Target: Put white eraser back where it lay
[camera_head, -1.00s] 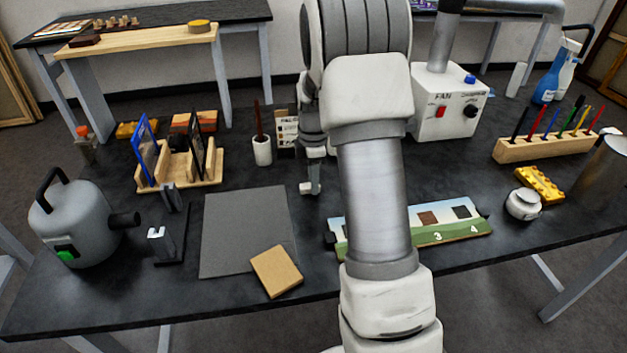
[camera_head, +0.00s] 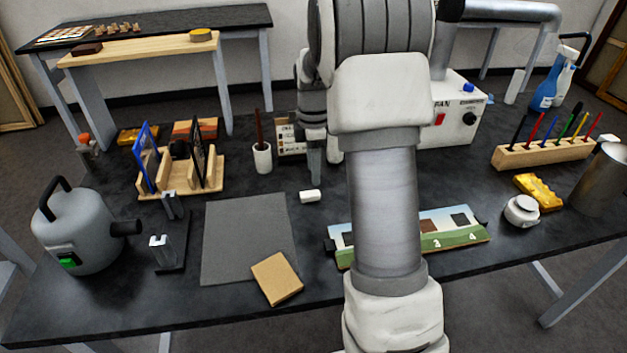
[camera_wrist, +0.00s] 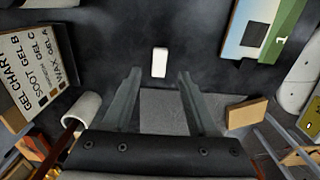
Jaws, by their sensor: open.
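The white eraser (camera_head: 310,196) lies flat on the dark tabletop, between the grey mat (camera_head: 245,238) and the numbered strip with pictures (camera_head: 455,238). In the wrist view the eraser (camera_wrist: 159,62) lies beyond my fingertips, roughly centred between them and apart from both. My gripper (camera_head: 316,178) is above the table just behind the eraser, partly hidden by my arm. In the wrist view my gripper (camera_wrist: 158,72) is open, with nothing between its fingers.
A cup with a brush (camera_head: 262,155) and a lettered card (camera_head: 290,136) stand close behind and left of my gripper. A tan block (camera_head: 276,279) lies on the mat's front corner. The fan box (camera_head: 455,118) stands at the back right. Bare tabletop surrounds the eraser.

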